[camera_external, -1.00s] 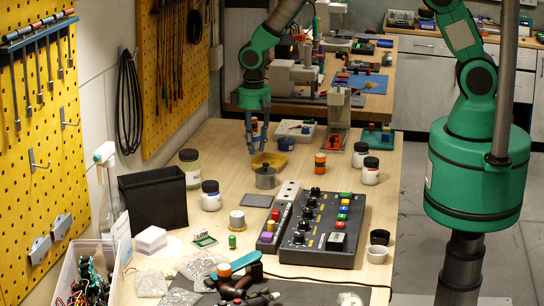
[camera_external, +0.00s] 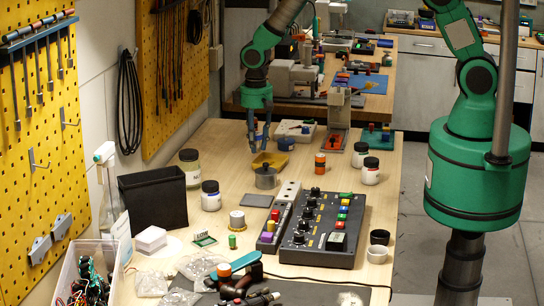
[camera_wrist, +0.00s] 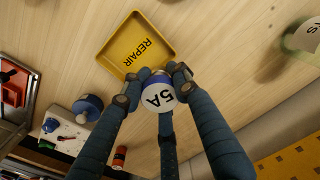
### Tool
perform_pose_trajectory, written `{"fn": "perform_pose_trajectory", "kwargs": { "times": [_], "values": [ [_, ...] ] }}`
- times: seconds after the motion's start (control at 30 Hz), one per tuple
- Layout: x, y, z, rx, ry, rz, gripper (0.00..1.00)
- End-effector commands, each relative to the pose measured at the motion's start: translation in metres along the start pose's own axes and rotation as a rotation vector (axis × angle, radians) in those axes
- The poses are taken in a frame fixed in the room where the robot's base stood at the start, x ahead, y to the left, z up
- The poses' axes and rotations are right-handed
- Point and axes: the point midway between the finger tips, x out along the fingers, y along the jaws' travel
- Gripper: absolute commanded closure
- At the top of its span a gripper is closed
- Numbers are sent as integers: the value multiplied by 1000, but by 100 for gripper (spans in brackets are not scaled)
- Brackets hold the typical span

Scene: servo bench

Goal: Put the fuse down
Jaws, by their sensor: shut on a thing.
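My gripper (camera_wrist: 155,92) is shut on the fuse (camera_wrist: 166,97), a small round piece with a white face marked "5A" and a blue side. In the wrist view the fingers close around it, beside the near edge of the yellow tray (camera_wrist: 118,64) marked "REPAIR". The fuse is held apart from the tray's floor. In the external view my gripper (camera_external: 259,144) hangs above the bench, just behind the yellow tray (camera_external: 284,163). The fuse is too small to make out there.
A jar (camera_external: 190,170) stands to the left, with bare wood between.

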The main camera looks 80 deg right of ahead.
Motion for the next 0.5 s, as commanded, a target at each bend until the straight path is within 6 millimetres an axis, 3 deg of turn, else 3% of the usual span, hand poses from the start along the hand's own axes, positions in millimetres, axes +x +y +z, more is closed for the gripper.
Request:
{"fn": "perform_pose_trajectory", "kwargs": {
  "times": [0.17,0.5],
  "values": [
    [-3,32,-9,-57,-3,1,99],
    [-4,116,-25,-235,-9,1,99]
  ]
}}
